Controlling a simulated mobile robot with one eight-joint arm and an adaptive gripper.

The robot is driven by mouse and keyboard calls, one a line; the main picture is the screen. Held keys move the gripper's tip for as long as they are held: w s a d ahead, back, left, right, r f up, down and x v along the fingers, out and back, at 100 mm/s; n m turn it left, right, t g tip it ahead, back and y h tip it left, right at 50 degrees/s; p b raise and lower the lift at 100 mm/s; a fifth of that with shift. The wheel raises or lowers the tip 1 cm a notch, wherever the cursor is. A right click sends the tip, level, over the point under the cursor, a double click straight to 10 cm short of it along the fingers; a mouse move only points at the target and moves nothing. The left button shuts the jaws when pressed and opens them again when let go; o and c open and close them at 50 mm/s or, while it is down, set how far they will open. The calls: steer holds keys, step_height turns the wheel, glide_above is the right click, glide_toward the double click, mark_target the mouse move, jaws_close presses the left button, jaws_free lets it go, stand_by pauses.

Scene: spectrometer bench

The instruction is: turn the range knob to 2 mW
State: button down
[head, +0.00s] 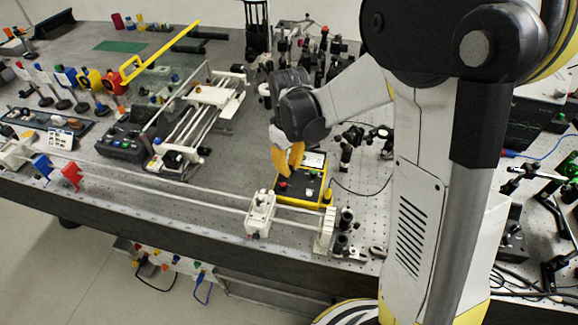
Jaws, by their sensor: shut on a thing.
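My gripper (289,174) has yellow fingers pointing down at the top of a yellow-edged meter box (317,187) with a dark panel. The fingers are close together at the panel's left side, shut on the range knob, which they hide from this view. A small red-orange part (283,186) shows on the panel just below the fingertips. A green spot and a pale display lie on the panel to the right. The scale markings are too small to read, so the knob's setting cannot be told.
A white rail with a carrier (260,213) runs in front of the meter. Optical mounts (350,140) and a cable stand behind and right. A white slide frame (197,120) stands left, with open bench between it and the meter.

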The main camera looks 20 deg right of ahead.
mark_target(289, 167)
steer(key=shift+n, duration=0.6)
steer(key=c, duration=1.4)
jaws_free()
step_height(289, 167, up, 12)
